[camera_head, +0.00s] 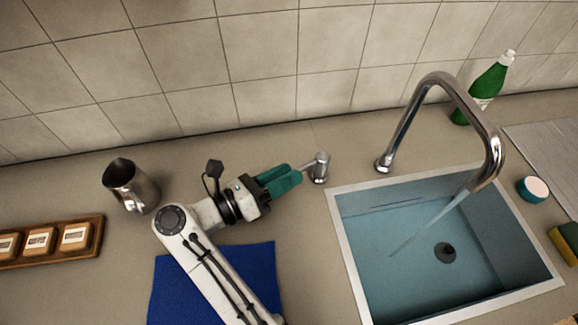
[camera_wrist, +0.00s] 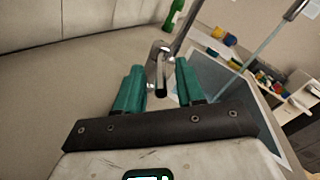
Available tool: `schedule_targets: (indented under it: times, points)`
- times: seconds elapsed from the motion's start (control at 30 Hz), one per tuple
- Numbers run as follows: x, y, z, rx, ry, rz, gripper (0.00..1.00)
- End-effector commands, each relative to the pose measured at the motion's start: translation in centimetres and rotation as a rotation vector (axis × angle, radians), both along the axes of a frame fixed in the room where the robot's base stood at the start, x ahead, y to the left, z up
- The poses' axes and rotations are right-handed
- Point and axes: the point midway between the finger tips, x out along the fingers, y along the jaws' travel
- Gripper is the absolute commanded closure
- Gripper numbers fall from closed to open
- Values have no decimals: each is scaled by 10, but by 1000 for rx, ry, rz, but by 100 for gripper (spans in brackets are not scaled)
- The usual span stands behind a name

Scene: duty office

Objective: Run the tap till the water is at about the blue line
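The chrome spout (camera_head: 447,84) arches over the blue-grey sink basin (camera_head: 372,250), and a thin stream of water (camera_head: 430,220) falls from it towards the drain (camera_head: 445,252). The tap's short chrome lever (camera_head: 319,167) stands on the counter left of the sink. My gripper (camera_head: 296,176) is just left of the lever, its green fingers pointing at it. In the wrist view, my gripper (camera_wrist: 160,78) is open, with the lever (camera_wrist: 160,68) seen between and beyond the fingertips. I cannot make out a blue line or a clear water level in the basin.
A green bottle (camera_head: 485,90) stands behind the sink at right. A round teal-and-white tub (camera_head: 532,189) and a sponge (camera_head: 566,242) lie right of it. A metal jug (camera_head: 130,185), a blue cloth (camera_head: 262,265) and a wooden tray (camera_head: 98,238) are at left.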

Motion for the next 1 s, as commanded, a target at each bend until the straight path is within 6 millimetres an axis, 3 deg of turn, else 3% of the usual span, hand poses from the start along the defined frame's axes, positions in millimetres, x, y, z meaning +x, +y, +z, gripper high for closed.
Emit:
schedule_targets:
  times: [0.17,0.47,0.87,1.0]
  points:
    - [8,-11,1,0,-1,-1,62]
    - [10,-12,0,0,-1,1,62]
    - [9,-12,0,0,-1,1,98]
    - [9,-12,0,0,-1,1,100]
